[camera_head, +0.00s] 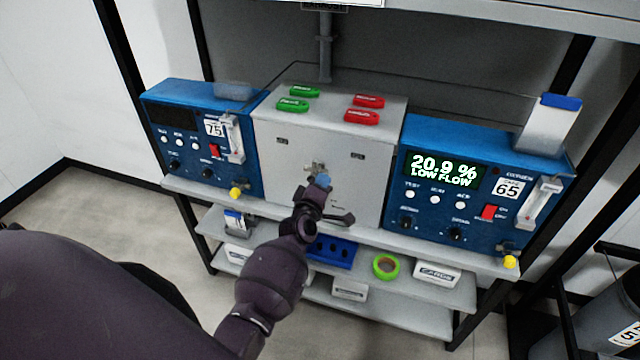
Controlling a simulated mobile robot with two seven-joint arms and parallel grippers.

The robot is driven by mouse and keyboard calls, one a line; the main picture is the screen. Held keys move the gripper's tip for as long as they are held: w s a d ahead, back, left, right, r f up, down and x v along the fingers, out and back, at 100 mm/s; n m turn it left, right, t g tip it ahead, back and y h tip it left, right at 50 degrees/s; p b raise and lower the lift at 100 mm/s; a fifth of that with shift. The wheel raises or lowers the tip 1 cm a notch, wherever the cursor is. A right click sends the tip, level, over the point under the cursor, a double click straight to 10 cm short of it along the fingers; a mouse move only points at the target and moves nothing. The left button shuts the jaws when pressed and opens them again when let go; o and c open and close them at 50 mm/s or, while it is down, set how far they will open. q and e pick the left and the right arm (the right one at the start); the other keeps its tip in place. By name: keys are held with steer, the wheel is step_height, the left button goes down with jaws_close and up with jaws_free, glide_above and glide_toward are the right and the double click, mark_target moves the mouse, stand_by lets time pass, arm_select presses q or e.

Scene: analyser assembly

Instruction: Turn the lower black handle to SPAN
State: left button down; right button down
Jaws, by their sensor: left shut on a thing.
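The lower black handle (342,218) shows on the lower front of the grey box (375,185), sticking out to the right of my left gripper. My left gripper (318,194) reaches up to the box front and is shut on the handle; its fingertips and the grip itself are mostly hidden by my dark hand. A brass fitting (316,168) with a small blue part (323,180) sits just above the hand. The SPAN marking is too small to read. My right gripper is not in view.
Blue analysers stand left (200,140) and right (480,190) of the box; the right one reads 20.9 % LOW FLOW. Green (293,105) and red (362,117) tags lie on top. The lower shelf holds a blue block (333,252) and a green tape roll (386,267).

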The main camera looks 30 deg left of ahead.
arm_select(q)
steer(key=shift+d+r+n, duration=0.1)
steer(key=shift+r+n, duration=0.1)
steer(key=shift+n, duration=0.65)
steer(key=shift+r+n, duration=0.2)
steer(key=shift+n, duration=0.95)
steer(key=c, duration=1.1)
jaws_free()
steer(key=v, duration=1)
steer(key=shift+s+d, duration=0.15)
steer(key=shift+s, duration=0.2)
